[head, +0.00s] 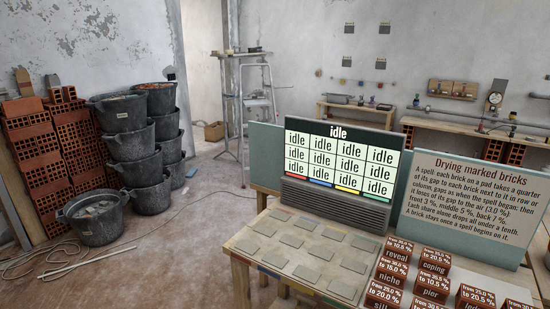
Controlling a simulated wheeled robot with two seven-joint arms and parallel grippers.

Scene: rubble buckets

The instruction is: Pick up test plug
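I cannot make out a test plug anywhere in the head view. Small coloured items (360,100) stand on the wooden shelf at the back wall, too small to tell what they are. Neither of my grippers shows in the head view, so I cannot see whether they hold anything.
A pad board (245,246) lies on a wooden table before an "idle" panel (336,205). Labelled bricks (435,261) stand right of it, under a text board (468,205). Bucket stacks (134,155), red blocks (40,150) and a ladder (258,120) stand behind. Left floor is partly clear.

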